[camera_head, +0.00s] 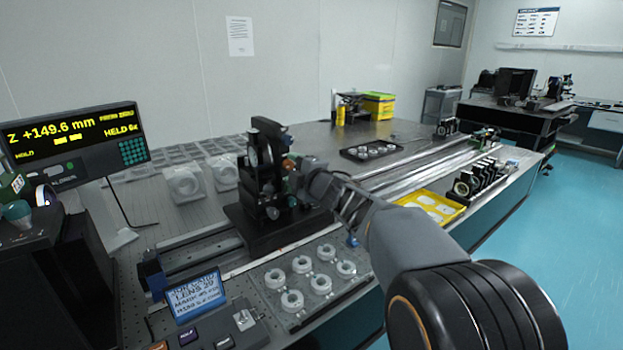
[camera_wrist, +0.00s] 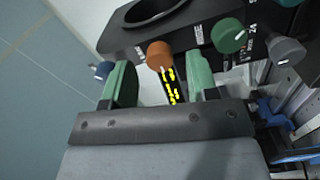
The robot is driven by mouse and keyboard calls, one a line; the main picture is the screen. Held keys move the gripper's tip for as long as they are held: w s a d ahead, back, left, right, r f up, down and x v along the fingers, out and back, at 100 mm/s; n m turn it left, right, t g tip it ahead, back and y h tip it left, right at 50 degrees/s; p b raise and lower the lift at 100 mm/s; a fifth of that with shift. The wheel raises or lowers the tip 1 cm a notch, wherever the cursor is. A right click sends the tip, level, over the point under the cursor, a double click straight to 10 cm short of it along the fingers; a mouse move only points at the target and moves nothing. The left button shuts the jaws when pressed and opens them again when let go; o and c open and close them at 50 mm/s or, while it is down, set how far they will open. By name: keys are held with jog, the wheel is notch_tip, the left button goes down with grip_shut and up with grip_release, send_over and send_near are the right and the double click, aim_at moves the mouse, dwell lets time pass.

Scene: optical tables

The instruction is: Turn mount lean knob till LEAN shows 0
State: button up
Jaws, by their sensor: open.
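The black mount (camera_head: 262,170) stands on a dark base on the optical table, and its dark body (camera_wrist: 125,38) fills the top of the wrist view. The labels are too small to read, so I cannot tell which knob is lean. My gripper (camera_wrist: 161,75) is open, its green fingers either side of the orange knob; contact is unclear. My gripper (camera_head: 300,178) is at the mount's right side in the head view.
A display (camera_head: 75,140) at left reads Z +149.6 mm; no LEAN reading is legible. Yellow text shows on a small dark strip (camera_wrist: 171,86) between my fingers. A tray of ring parts (camera_head: 315,275) and a blue-screened sign (camera_head: 195,295) stand in front of the mount.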

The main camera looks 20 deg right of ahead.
jog(key=p+v, duration=0.1)
jog(key=v, duration=1.1)
jog(key=shift+s, duration=0.15)
jog(key=shift+r, duration=0.15)
jog(key=s+d+m+g+h+p, duration=0.3)
jog(key=s+m+g+h+p, duration=0.2)
jog(key=m+h+p, duration=0.7)
jog(key=s+a+f+m+g+y+p, duration=0.1)
jog(key=s+a+m+g+y+p, duration=0.1)
jog(key=s, duration=0.4)
jog(key=s+a+f+m+g+y+p, duration=0.2)
jog(key=s+a+m+g+y, duration=0.2)
jog(key=s+a+m+g, duration=0.1)
jog(key=shift+s+a+f+g+y, duration=0.15)
jog(key=shift+s+f+g+y, duration=0.15)
jog(key=shift+s+g, duration=0.55)
jog(key=shift+c, duration=0.4)
